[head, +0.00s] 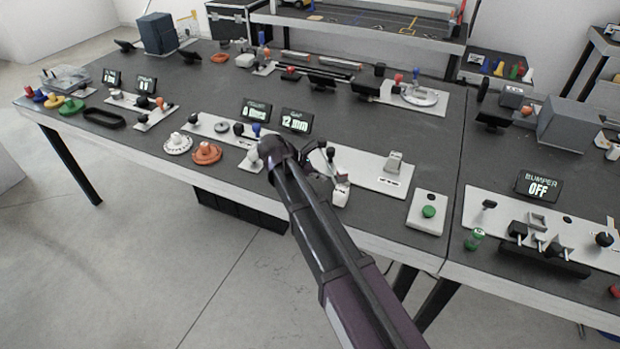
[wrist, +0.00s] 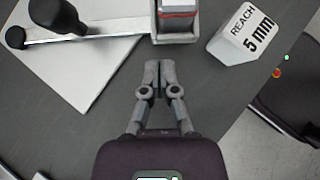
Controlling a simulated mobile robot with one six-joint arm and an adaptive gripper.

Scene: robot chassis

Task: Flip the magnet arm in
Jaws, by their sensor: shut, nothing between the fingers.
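What looks like the magnet arm is a flat pale bar (wrist: 105,30) in the wrist view. It has a black knob (wrist: 15,37) at its left end, and its right end meets a grey bracket (wrist: 176,22) with a red stripe. A larger black knob (wrist: 57,14) stands over the bar near the left. My gripper (wrist: 158,68) is shut and empty, its fingertips just below the bracket in the picture; I cannot tell whether they touch it. In the head view, my arm partly hides this fixture, and small black knobs (head: 330,154) show beside it.
A white block (wrist: 246,38) reading "REACH 5 mm" stands right of the bracket, close to the table edge. A white plate (wrist: 75,68) lies under the bar. In the head view, a green button box (head: 428,212) and several other fixtures crowd the bench.

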